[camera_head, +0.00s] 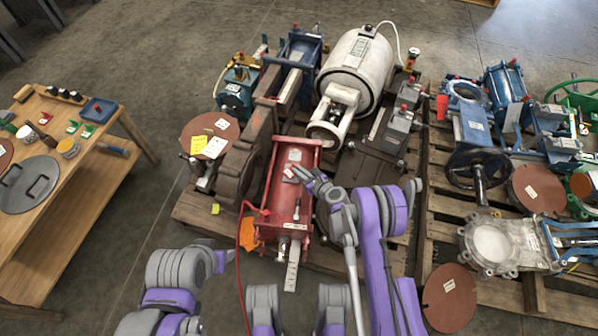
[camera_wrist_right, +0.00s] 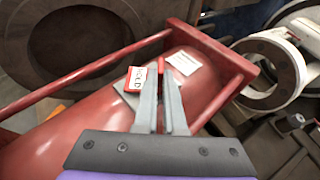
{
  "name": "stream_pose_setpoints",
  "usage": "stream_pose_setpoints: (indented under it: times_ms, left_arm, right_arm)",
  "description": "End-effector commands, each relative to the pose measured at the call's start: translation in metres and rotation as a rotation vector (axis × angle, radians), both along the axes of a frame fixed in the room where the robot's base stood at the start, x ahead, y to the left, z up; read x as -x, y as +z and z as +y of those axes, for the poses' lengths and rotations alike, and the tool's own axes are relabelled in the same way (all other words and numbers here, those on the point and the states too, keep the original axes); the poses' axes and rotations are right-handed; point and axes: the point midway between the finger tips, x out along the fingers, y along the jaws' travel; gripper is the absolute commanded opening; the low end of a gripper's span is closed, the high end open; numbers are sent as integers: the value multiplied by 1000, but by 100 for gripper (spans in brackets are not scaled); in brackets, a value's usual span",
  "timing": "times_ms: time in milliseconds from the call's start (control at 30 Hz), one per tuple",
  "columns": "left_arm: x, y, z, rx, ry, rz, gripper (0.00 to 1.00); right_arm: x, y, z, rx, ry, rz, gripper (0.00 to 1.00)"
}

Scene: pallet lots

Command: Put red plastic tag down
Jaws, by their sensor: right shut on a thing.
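The red plastic tag (camera_wrist_right: 137,78), with a white printed face, is at the fingertips of my right gripper (camera_wrist_right: 160,82) in the right wrist view. My right gripper is shut on it. In the head view the right gripper (camera_head: 301,173) is over the upper part of a red cylinder (camera_head: 287,197), and the tag (camera_head: 288,172) shows small at its tips. The tag lies close over the cylinder's surface; whether it touches is not clear. My left gripper (camera_head: 222,260) is low at the left, away from the pallets; its jaws cannot be made out.
A white paper label (camera_wrist_right: 184,63) is on the cylinder beside the tag. A pallet (camera_head: 190,208) holds the cylinder, a brown valve body and a white tank (camera_head: 355,65). A second loaded pallet (camera_head: 440,230) is at the right. A wooden table (camera_head: 75,200) stands left, with open floor between.

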Motion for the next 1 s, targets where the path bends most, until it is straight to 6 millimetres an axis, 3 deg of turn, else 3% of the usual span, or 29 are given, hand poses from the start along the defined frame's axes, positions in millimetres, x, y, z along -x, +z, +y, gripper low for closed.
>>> stream_pose_setpoints:
  times_ms: [367,400,567,900,1000]
  left_arm:
    - [0,0,0,0,0,0,51]
    - [0,0,0,0,0,0,51]
    - [0,0,0,0,0,0,51]
    - [0,0,0,0,0,0,51]
    - [0,2,0,0,0,1,51]
  right_arm:
    - [0,-6,0,0,0,0,0]
    - [0,-6,0,0,0,0,11]
    - [0,-6,0,0,0,0,37]
    - [0,-2,0,0,0,0,37]
    - [8,3,-7,0,-2,0,37]
